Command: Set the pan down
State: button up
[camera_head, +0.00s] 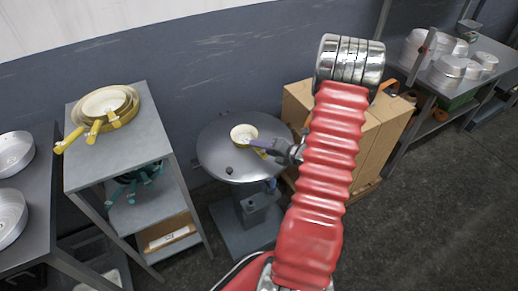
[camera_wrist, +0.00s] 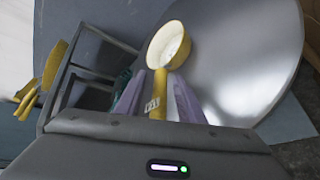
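A small pan (camera_head: 243,134) with a cream inside and yellow outside is over the round grey metal table (camera_head: 215,158). In the wrist view the pan (camera_wrist: 168,44) is upright at top centre, with its yellow handle running back toward me. My gripper (camera_head: 268,146) comes from the right. The table (camera_wrist: 245,55) shows behind and right of the pan. I cannot tell whether the pan's base touches the tabletop.
A grey shelf (camera_head: 135,150) at left bears stacked yellow-handled pans (camera_head: 108,104). Cardboard boxes (camera_head: 375,135) stand close behind my arm. Most of the round tabletop is bare.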

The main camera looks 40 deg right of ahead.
jog(key=v, duration=1.2)
dwell(0.6)
jog(key=shift+r, duration=0.1)
jog(key=w+a+r+n+g+y, duration=0.2)
jog(key=a+r+n+g+y, duration=0.3)
jog(key=a+n, duration=0.65)
jog(key=w+a+r+n+g, duration=0.25)
jog(key=a+r+n, duration=0.35)
jog(key=a+n, duration=0.6)
jog(key=s+a+r+n+h, duration=0.3)
jog(key=a+r+n, duration=0.3)
jog(key=n, duration=0.6)
jog(key=s+a+r+n+h, duration=0.3)
jog(key=s+a+r+n, duration=0.3)
jog(key=n, duration=0.6)
jog(key=shift+a, duration=0.6)
